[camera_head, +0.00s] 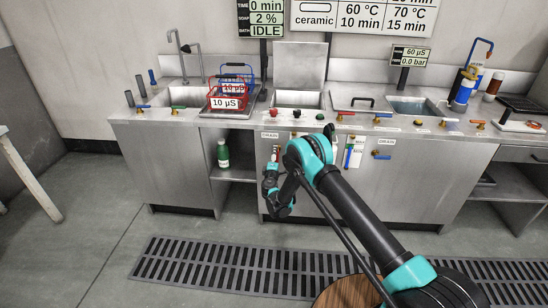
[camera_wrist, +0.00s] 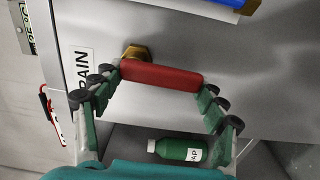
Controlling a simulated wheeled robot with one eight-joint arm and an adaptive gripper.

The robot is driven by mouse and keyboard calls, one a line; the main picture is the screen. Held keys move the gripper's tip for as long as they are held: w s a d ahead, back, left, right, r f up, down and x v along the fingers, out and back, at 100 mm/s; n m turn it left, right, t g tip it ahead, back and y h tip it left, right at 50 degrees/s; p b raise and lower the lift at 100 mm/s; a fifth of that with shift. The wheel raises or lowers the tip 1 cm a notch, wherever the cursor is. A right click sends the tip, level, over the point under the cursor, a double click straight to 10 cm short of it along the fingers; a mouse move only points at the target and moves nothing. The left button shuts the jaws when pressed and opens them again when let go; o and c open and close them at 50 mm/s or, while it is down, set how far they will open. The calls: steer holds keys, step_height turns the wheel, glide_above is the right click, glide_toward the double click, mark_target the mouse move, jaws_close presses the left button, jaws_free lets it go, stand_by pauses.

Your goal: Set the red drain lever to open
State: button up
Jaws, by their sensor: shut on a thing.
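The red drain lever (camera_wrist: 162,75) shows in the wrist view as a red handle on a brass valve (camera_wrist: 135,52) at the steel cabinet front. The valve is at the handle's left end in that view, beside the DRAIN label (camera_wrist: 84,70). My gripper (camera_wrist: 160,92) is shut on the red handle, with one finger at each end of it. In the head view my gripper is at the cabinet front below the left DRAIN label (camera_head: 270,135), and the lever there is small and partly hard to make out.
A green soap bottle (camera_head: 223,154) stands on an open shelf left of the cabinet; it also shows in the wrist view (camera_wrist: 180,149). A second drain lever, blue (camera_head: 381,156), is further right. The counter above holds basins and a red basket (camera_head: 226,98). A floor grate (camera_head: 215,270) lies in front.

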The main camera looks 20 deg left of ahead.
steer(key=shift+n, duration=0.3)
steer(key=o, duration=1.7)
steer(key=v, duration=0.7)
steer(key=shift+s+d, duration=0.15)
steer(key=shift+s, duration=0.1)
steer(key=shift+s+f, duration=0.1)
